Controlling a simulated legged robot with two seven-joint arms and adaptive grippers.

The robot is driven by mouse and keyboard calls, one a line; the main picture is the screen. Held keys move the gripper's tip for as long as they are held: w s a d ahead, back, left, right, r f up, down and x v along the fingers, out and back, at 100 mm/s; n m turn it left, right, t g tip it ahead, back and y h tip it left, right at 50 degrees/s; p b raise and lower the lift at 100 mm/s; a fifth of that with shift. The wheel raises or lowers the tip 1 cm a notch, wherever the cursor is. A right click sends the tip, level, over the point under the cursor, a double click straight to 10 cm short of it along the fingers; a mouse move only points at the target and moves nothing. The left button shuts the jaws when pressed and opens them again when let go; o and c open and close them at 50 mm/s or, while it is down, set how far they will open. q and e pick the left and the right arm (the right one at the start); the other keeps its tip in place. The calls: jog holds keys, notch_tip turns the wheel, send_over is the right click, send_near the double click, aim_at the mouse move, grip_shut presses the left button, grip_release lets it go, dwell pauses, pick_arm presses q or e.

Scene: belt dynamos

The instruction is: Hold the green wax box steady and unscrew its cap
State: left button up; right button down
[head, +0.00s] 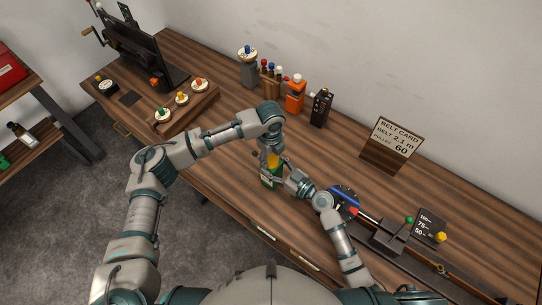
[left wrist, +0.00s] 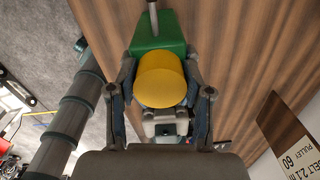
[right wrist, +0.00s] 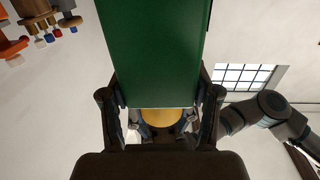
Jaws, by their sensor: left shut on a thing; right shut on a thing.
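The green wax box (head: 267,182) stands near the front edge of the wooden table, with its yellow cap (head: 273,160) on top. My left gripper (head: 271,154) reaches down from above and is shut on the cap. The left wrist view shows the cap (left wrist: 161,80) between both fingers, with the green box (left wrist: 158,37) beyond it. My right gripper (head: 281,177) comes in from the right and is shut on the box's body.
A wooden block with several coloured knobs (head: 185,107) lies to the left. Bottles and an orange container (head: 295,96) stand at the back. A belt card (head: 392,142) stands back right. A dark rail device (head: 390,237) lies right, near my right forearm.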

pick_arm(q)
jog(key=n, duration=0.5)
jog(key=shift+s+f, duration=0.15)
jog(key=shift+s, duration=0.1)
jog(key=n, duration=0.8)
jog(key=shift+s, duration=0.2)
jog(key=n, duration=0.6)
jog(key=shift+s+d, duration=0.1)
jog(key=shift+d, duration=0.05)
jog(key=n, duration=0.2)
jog(key=shift+d+n, duration=0.1)
jog(key=shift+n, duration=0.2)
jog(key=n, duration=0.4)
jog(key=shift+n, duration=0.4)
jog(key=shift+d, duration=0.1)
jog(key=shift+r, duration=0.25)
